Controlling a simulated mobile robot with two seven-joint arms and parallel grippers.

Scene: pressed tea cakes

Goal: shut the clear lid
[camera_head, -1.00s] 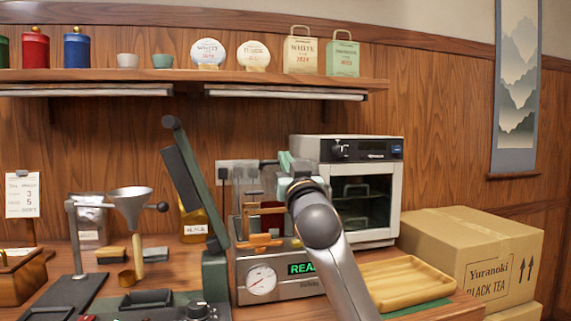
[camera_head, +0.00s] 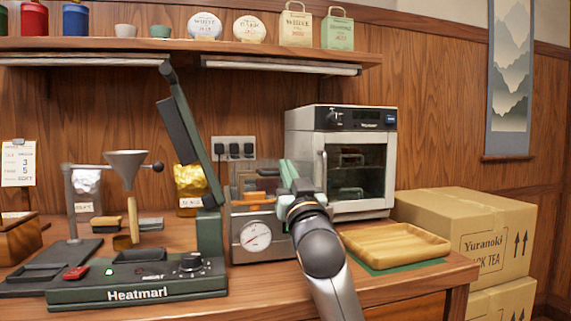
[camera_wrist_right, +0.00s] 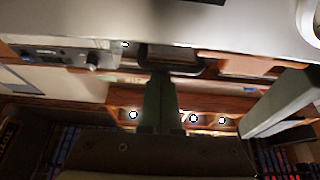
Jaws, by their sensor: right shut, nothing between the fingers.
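The clear lid (camera_head: 240,172) shows faintly as a see-through panel over the steel machine with a round gauge (camera_head: 255,238). It sits low, and its exact angle and whether it meets the machine cannot be told. My right gripper (camera_head: 288,174) is at the right side of the lid, with its pale green fingers together and empty. Contact with the lid cannot be told. In the right wrist view the dark fingers (camera_wrist_right: 161,92) are together. My right arm hides the machine's right front. My left gripper is not in view.
A white oven (camera_head: 300,150) stands behind on the right. A wooden tray (camera_head: 395,243) lies on a green mat to the right. A heat sealer (camera_head: 140,288) with a raised arm stands at the left. Cardboard boxes (camera_head: 465,225) are at far right.

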